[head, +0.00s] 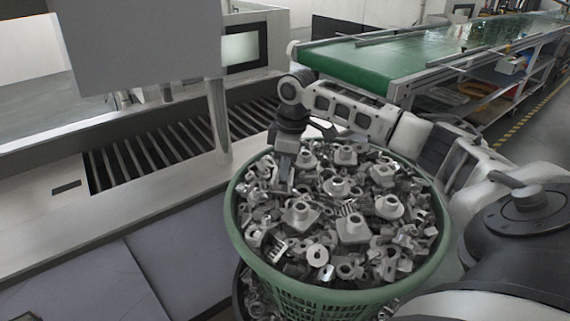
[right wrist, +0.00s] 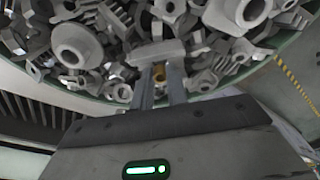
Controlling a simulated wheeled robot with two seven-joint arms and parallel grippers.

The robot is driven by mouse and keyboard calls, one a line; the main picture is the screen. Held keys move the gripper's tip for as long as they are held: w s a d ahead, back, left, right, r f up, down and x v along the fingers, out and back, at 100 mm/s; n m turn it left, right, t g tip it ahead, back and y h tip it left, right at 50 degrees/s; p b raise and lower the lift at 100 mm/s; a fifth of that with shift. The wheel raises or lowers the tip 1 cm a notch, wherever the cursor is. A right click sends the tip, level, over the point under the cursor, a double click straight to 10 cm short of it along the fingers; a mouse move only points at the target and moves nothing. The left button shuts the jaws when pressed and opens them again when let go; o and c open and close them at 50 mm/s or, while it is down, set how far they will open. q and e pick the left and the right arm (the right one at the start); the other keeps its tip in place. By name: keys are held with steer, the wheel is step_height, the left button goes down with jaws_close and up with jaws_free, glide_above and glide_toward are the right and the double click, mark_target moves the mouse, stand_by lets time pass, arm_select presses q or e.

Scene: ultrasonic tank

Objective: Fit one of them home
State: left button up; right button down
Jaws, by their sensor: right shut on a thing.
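A green basket (head: 238,226) is heaped with several grey metal parts: flanged bushings, brackets, rings and blocks. One flanged part (head: 353,228) lies on top near the middle. My right gripper (head: 284,182) points down at the basket's far left side, at the heap. In the right wrist view its two fingers (right wrist: 160,88) are close together, shut on a grey metal part (right wrist: 155,52) at their tips. The held part's full outline cannot be told from the parts behind it. My left gripper is in neither view.
Left of the basket is a light machine bench with a dark slatted opening (head: 150,150). A grey post (head: 217,115) and a hanging grey housing (head: 140,40) stand above it. A green conveyor (head: 350,67) runs behind my right arm. The bench front is clear.

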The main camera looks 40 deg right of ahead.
steer(key=shift+f, duration=0.15)
steer(key=c, duration=1.3)
jaws_free()
step_height(320, 180, up, 16)
steer(key=s+d, duration=0.1)
steer(key=shift+s, duration=0.25)
steer(key=shift+d+f, duration=0.1)
